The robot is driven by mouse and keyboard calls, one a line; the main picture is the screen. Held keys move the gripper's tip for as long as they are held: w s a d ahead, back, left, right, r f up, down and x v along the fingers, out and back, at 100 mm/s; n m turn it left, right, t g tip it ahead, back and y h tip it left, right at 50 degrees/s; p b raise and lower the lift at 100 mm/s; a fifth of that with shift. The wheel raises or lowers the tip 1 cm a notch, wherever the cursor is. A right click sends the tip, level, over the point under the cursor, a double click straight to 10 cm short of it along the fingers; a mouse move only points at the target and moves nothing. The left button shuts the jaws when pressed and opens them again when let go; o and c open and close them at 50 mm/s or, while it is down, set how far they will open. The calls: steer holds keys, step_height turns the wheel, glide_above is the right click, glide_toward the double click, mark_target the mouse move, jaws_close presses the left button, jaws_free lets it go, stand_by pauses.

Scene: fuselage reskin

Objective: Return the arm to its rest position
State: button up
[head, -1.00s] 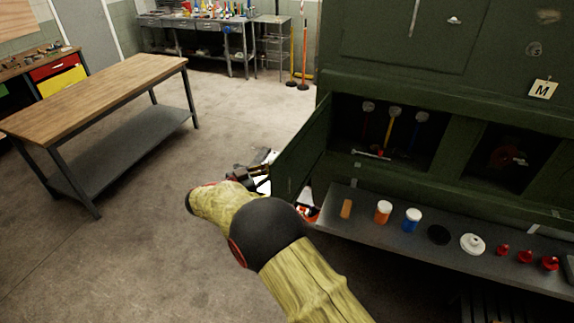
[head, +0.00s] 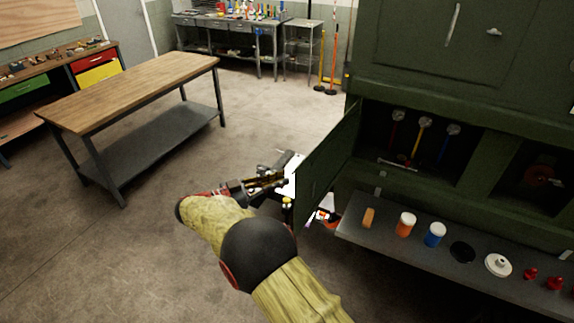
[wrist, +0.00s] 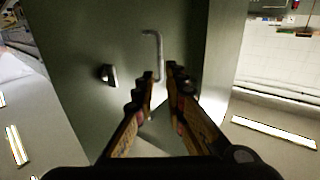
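My arm, in yellow and black covering, reaches up from the bottom of the head view. My gripper (head: 268,182) is at its end, left of the open green cabinet door (head: 325,168), and appears apart from it. In the wrist view, the two fingers (wrist: 161,80) stand apart with a narrow gap and nothing held between them. Beyond the fingertips is a green panel (wrist: 85,45) with a bent metal handle (wrist: 156,50) and a small dark latch (wrist: 108,75). I cannot tell the exact distance from fingertips to handle.
The green structure's grey shelf (head: 400,238) holds an orange block (head: 368,217), orange (head: 406,224) and blue (head: 435,234) jars, and small parts. A wooden-topped table (head: 135,90) stands left. Open floor (head: 110,265) lies between. A bench (head: 225,25) is at the back.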

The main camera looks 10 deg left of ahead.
steer(key=w+a+f+n+t+y, duration=0.25)
steer(key=a+f+y, duration=0.2)
steer(key=a, duration=0.25)
steer(key=w+a+f+n+t+y, duration=0.1)
steer(key=w+a+f+n+y, duration=0.25)
steer(key=a+y, duration=0.25)
steer(key=s+a+f+n+g+y+b, duration=0.1)
steer(key=s+a+f+n+g+y, duration=0.1)
steer(key=s+a+n+g+y, duration=0.45)
steer(key=s+d+r+g+h+b, duration=0.1)
steer(key=s+d+b, duration=0.3)
steer(key=s+d, duration=0.7)
steer(key=s+d+r+m+g+h+b, duration=0.1)
steer(key=s+d+r+b, duration=0.2)
steer(key=s+d, duration=0.8)
steer(key=s+d+r+m+g+h+b, duration=0.1)
steer(key=s+d+b, duration=0.3)
steer(key=d, duration=3)
steer(key=s+r, duration=0.1)
steer(key=s, duration=0.6)
steer(key=shift+d+b, duration=0.35)
steer(key=shift+d, duration=0.05)
